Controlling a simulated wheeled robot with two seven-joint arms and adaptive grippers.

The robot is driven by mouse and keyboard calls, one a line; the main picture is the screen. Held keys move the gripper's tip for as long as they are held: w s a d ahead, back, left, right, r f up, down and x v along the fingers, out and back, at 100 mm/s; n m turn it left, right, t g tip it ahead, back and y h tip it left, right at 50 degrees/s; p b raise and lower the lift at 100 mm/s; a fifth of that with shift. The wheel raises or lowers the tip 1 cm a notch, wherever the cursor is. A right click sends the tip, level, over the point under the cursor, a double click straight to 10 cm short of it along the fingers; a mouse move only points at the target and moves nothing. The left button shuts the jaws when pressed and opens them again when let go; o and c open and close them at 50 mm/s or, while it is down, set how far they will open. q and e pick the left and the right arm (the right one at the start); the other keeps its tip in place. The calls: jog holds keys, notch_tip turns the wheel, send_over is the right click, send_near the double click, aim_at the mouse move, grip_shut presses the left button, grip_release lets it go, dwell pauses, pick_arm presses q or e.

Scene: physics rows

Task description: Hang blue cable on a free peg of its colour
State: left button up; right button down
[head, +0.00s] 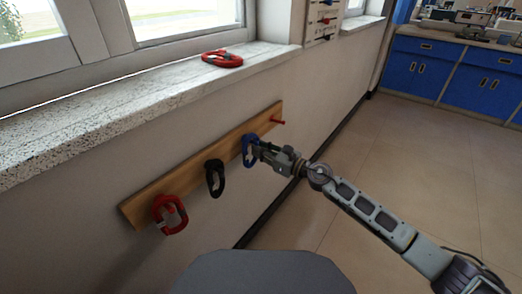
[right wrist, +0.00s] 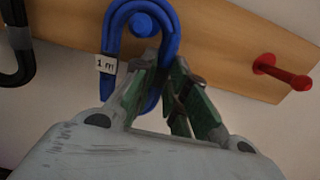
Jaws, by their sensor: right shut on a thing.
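The blue cable (head: 245,151) is a coiled loop at the wooden peg board (head: 188,176). In the right wrist view the blue cable (right wrist: 111,35) has a white "1 m" tag, and its upper bend passes around a blue peg (right wrist: 143,25). Whether it rests on the peg cannot be told. My right gripper (head: 259,149) is shut on the right strand of the cable, below the peg; its fingers (right wrist: 165,85) hide part of the loop. My left gripper is not in view.
A black cable (head: 214,178) and a red cable (head: 170,214) hang further left on the board. A bare red peg (head: 278,121) sticks out at its right end. Another red cable (head: 222,58) lies on the stone window sill (head: 130,98) above.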

dwell(0.4)
jog(key=c, duration=1.3)
grip_release()
jog(key=shift+c, duration=0.2)
jog(key=shift+d, duration=0.1)
jog(key=v, duration=1.1)
jog(key=shift+s+d, duration=0.3)
jog(key=shift+d, duration=0.1)
